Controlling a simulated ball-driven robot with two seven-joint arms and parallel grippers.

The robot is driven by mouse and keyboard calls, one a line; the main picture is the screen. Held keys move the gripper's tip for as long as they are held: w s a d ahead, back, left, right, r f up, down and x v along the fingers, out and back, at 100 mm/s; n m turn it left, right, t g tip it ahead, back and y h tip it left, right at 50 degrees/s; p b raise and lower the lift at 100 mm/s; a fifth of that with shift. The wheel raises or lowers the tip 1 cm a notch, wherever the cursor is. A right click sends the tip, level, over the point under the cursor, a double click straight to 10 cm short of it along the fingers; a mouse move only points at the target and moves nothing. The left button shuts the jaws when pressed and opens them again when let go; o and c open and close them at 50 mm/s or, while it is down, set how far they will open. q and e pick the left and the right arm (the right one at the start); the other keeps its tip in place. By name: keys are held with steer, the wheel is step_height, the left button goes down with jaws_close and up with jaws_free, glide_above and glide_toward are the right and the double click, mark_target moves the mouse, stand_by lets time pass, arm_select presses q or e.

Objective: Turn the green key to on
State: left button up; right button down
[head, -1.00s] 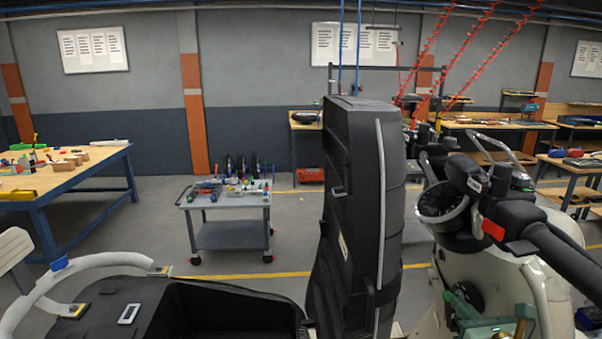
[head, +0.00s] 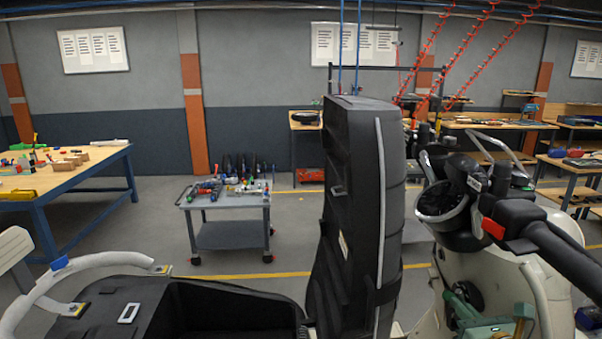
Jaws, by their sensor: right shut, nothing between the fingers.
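A white scooter front panel (head: 462,266) stands at the right, below the black handlebar and its round gauge (head: 441,205). My right gripper (head: 461,300), teal-green, is low in the picture in front of this panel. It is shut and holds nothing. Its tips are beside a dark round spot on the panel. I cannot make out the green key apart from the gripper, nor read its position; contact cannot be told. My left gripper is not in view.
The near handlebar grip (head: 560,254) with a red switch (head: 493,228) juts in above my right gripper. The scooter's raised black seat (head: 345,200) stands upright at its left. An open black storage bin (head: 110,310) and white rail (head: 100,260) are lower left.

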steer(key=shift+w+f, duration=0.15)
steer(key=shift+f, duration=0.2)
stand_by(0.7)
steer(key=s+r+p, duration=0.1)
steer(key=s+r, duration=0.1)
steer(key=s, duration=0.6)
steer(key=shift+d+p, duration=0.3)
steer(key=shift+d, duration=0.15)
steer(key=shift+s, duration=0.1)
stand_by(0.4)
